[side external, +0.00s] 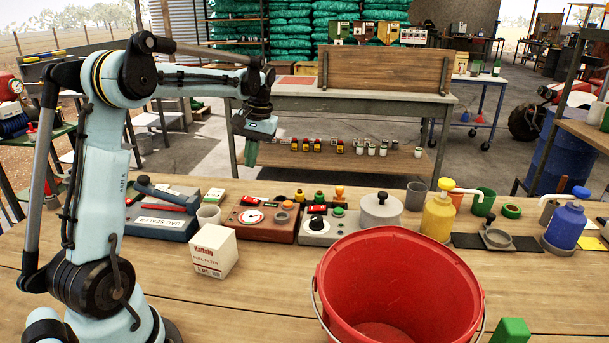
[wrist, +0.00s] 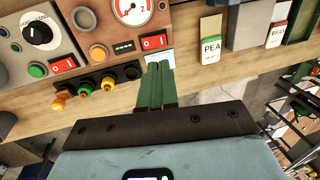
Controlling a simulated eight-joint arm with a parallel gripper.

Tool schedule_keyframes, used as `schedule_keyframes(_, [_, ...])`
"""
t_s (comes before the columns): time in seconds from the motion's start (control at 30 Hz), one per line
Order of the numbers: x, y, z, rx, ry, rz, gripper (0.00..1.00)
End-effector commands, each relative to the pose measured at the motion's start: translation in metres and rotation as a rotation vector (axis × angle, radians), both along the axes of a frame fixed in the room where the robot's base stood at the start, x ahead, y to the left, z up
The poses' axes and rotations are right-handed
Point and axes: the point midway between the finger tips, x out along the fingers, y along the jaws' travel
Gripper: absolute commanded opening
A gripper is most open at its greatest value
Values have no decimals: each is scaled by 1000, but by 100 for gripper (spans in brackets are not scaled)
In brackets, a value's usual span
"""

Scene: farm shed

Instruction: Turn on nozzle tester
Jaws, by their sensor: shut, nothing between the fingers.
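The brown-red box with a round pressure gauge, which looks like the nozzle tester (side external: 236,228), stands on the bench in the side view; no name on it is readable. It also shows at the top of the wrist view (wrist: 97,22), with a red 0/1 rocker switch (wrist: 153,42) by its near edge. My gripper (side external: 250,153) hangs above and behind this box in the side view. In the wrist view its green fingers (wrist: 158,68) are shut together and empty. Their tips appear just below the switch in the picture; contact cannot be told.
A grey box with a black dial (wrist: 37,31), a green button and a red switch stands beside the tester. Several coloured knobs (wrist: 85,88) line the bench edge. A bag sealer (side external: 160,222), a white filter carton (side external: 213,250) and a red bucket (side external: 465,290) stand nearby.

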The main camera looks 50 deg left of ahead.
Motion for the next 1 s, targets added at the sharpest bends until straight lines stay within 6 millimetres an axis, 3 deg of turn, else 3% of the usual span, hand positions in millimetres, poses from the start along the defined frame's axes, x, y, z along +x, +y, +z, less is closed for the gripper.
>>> schedule_keyframes(0.3, [-8, 8, -54, 0, 0, 2, 0])
schedule_keyframes(0.5, [-11, 11, -80, 0, 0, 1, 0])
schedule_keyframes(0.7, [-13, 13, -91, 0, 0, 1, 0])
schedule_keyframes(1.0, [-13, 13, -92, 0, 0, 1, 0])
